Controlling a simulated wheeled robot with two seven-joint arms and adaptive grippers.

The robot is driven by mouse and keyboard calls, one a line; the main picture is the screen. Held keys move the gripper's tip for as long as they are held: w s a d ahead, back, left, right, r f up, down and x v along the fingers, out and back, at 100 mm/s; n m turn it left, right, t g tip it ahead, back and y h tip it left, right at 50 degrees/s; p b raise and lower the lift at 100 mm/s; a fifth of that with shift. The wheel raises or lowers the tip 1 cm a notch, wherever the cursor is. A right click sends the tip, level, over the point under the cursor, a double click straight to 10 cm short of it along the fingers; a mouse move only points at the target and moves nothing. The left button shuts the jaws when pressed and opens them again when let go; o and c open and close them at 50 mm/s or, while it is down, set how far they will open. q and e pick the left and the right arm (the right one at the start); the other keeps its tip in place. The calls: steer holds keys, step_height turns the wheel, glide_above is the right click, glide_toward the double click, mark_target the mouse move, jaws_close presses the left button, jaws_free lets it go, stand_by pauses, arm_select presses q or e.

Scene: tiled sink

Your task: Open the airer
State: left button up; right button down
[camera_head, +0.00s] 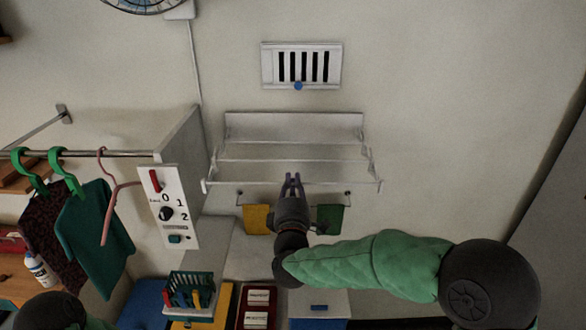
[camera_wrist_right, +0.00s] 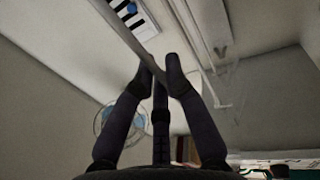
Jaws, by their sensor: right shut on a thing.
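The airer (camera_head: 293,120) is a pale rack on the wall below the vent, with a back panel and several thin rails. It stands at least partly out from the wall, and its front rail (camera_head: 240,184) is nearest me. My right gripper (camera_head: 292,178) reaches up to the middle of that front rail. In the right wrist view, the fingertips (camera_wrist_right: 158,68) close at a pale bar (camera_wrist_right: 128,35), and the gripper is shut on it. The exact contact is partly hidden by the fingers. My left gripper is not in view; only part of my left arm shows at the bottom left.
A white vent (camera_head: 301,64) with a blue knob is above. A yellow cloth (camera_head: 256,219) and a green cloth (camera_head: 329,219) hang below the airer. Left are a switch panel (camera_head: 170,206) and hangers with a teal garment (camera_head: 95,240). The wall right of the airer is clear.

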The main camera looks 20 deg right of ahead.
steer(key=shift+r+v, duration=0.15)
steer(key=shift+v, duration=0.95)
steer(key=shift+r+v, duration=0.15)
steer(key=shift+v, duration=0.9)
steer(key=c, duration=1.3)
jaws_free()
steer(key=shift+o, duration=0.2)
steer(key=v, duration=1.2)
